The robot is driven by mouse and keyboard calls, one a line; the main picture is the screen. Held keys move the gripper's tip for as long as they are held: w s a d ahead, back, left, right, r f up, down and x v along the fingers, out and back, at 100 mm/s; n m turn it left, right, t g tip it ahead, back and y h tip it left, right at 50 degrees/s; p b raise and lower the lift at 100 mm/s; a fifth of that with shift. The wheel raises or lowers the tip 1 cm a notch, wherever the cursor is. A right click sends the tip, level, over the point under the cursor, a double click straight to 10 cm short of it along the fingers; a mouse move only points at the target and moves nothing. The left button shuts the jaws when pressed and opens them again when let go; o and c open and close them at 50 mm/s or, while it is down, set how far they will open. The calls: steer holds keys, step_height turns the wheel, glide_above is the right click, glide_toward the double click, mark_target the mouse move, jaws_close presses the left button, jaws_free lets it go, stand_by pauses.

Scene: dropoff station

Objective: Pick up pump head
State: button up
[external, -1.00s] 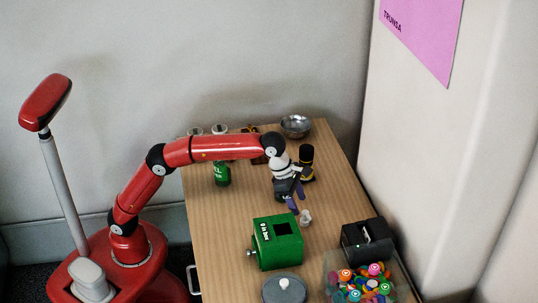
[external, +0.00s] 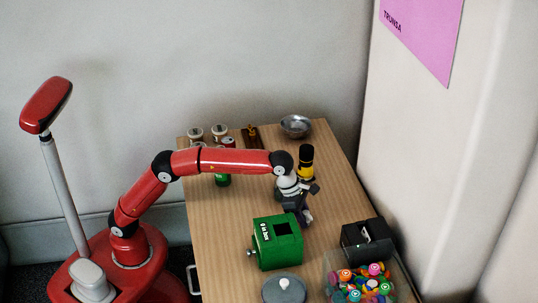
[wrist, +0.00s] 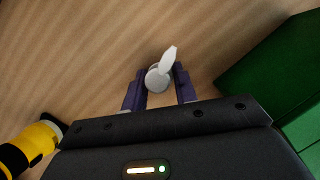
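The pump head is a small white piece with a pointed spout, lying on the wooden table. In the wrist view the pump head (wrist: 157,79) sits between the two purple fingers of my gripper (wrist: 160,76). The fingers stand apart on either side of it, the right one very close and a narrow gap showing at the left. Whether either finger touches it is unclear.
A green box (external: 266,250) stands close to my gripper; it also shows in the wrist view (wrist: 270,68). A yellow-and-black bottle (external: 306,153) stands behind. A black box (external: 362,238), a tub of colourful caps (external: 338,262) and a grey lid (external: 272,291) are nearer. A metal bowl (external: 295,126) is at the back.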

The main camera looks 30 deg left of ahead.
steer(key=c, duration=0.3)
